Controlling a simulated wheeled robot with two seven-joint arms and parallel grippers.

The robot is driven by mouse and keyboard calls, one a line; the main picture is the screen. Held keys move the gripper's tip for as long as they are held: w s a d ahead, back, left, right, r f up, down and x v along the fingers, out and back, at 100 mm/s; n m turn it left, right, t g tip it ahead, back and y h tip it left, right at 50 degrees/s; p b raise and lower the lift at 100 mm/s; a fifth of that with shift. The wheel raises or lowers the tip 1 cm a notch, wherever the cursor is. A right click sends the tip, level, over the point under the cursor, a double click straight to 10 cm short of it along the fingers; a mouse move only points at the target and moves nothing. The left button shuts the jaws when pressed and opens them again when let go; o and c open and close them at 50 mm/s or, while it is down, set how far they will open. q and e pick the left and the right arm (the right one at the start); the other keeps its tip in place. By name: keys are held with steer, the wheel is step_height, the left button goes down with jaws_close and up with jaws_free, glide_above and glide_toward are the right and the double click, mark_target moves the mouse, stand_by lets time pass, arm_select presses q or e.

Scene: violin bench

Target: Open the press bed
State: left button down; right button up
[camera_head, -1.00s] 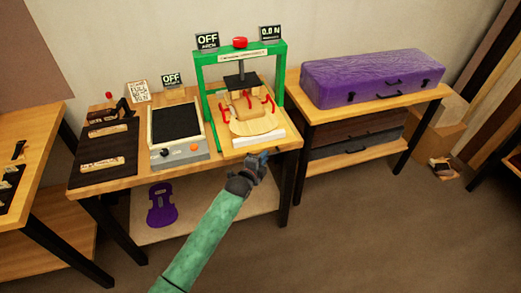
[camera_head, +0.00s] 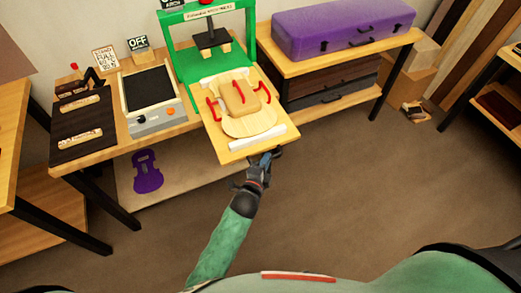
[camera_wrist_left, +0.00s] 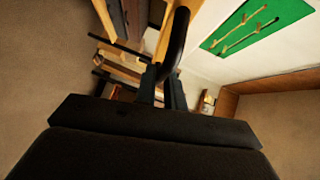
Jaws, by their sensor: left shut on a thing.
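The press bed (camera_head: 216,132) is a flat wooden board drawn out toward me from under the green press frame (camera_head: 183,55), past the bench's front edge. On it lie a wooden plate (camera_head: 245,127), a thick block (camera_head: 238,97) on top, red clamps (camera_head: 213,106) and white strips. My left gripper (camera_head: 268,160) is at the bed's front edge, shut on its dark handle (camera_head: 278,151). In the left wrist view the curved dark handle (camera_wrist_left: 178,40) runs between the fingers. My right gripper is not in view.
Left of the press stand a grey box with a black top (camera_head: 148,90) and a dark tool board (camera_head: 80,133). A purple case (camera_head: 340,25) lies on the right-hand table. A purple violin-shaped piece (camera_head: 147,172) is on the lower shelf. The floor in front is clear.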

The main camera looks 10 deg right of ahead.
arm_select(q)
steer(key=shift+s+d+f, duration=0.1)
steer(key=shift+s+d, duration=0.05)
steer(key=shift+s, duration=0.45)
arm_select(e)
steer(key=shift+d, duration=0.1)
arm_select(q)
steer(key=c, duration=1.8)
jaws_free()
steer(key=shift+o, duration=0.2)
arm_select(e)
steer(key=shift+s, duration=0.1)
